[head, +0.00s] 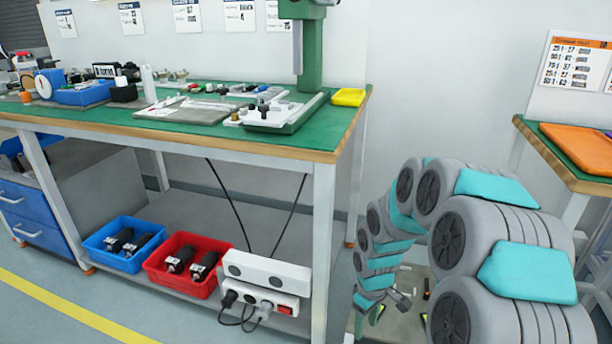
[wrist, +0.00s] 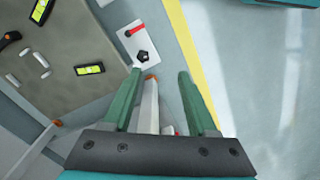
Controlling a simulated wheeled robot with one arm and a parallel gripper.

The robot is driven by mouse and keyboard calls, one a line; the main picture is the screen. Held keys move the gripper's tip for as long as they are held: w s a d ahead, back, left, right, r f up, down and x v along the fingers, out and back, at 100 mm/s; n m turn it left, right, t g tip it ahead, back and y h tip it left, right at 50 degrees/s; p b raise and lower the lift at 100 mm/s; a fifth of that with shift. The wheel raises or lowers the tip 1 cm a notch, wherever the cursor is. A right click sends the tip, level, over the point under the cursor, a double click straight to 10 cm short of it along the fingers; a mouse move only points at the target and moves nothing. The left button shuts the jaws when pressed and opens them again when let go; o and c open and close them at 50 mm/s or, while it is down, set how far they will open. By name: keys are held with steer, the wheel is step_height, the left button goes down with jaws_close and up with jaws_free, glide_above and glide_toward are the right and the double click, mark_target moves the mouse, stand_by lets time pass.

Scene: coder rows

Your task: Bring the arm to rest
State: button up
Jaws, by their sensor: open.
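My arm (head: 465,240), grey with teal pads, curls down at the right of the head view, beside the right end of the green workbench (head: 230,144). My gripper (wrist: 160,74) shows in the wrist view with its two green fingers apart. Nothing is held between them. A pale post with an orange foot (wrist: 151,100) shows in the gap, seemingly beyond the fingers. In the head view I cannot make out the fingers clearly.
A beige surface (wrist: 60,95) with yellow levels (wrist: 90,69) lies left of my gripper in the wrist view. A yellow line (wrist: 205,60) marks open floor on the right. Blue (head: 97,243) and red (head: 156,266) bins sit under the bench. Another table (head: 550,150) stands at right.

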steer(key=s+r+m+p, duration=0.2)
steer(key=s+r+m, duration=0.2)
steer(key=s+r, duration=0.7)
steer(key=s+r+m+g+p, duration=0.1)
steer(key=s+r+m, duration=0.3)
steer(key=s+r, duration=0.8)
steer(key=s+p, duration=0.1)
steer(key=s, duration=0.5)
steer(key=shift+s, duration=0.35)
steer(key=shift+f, duration=0.1)
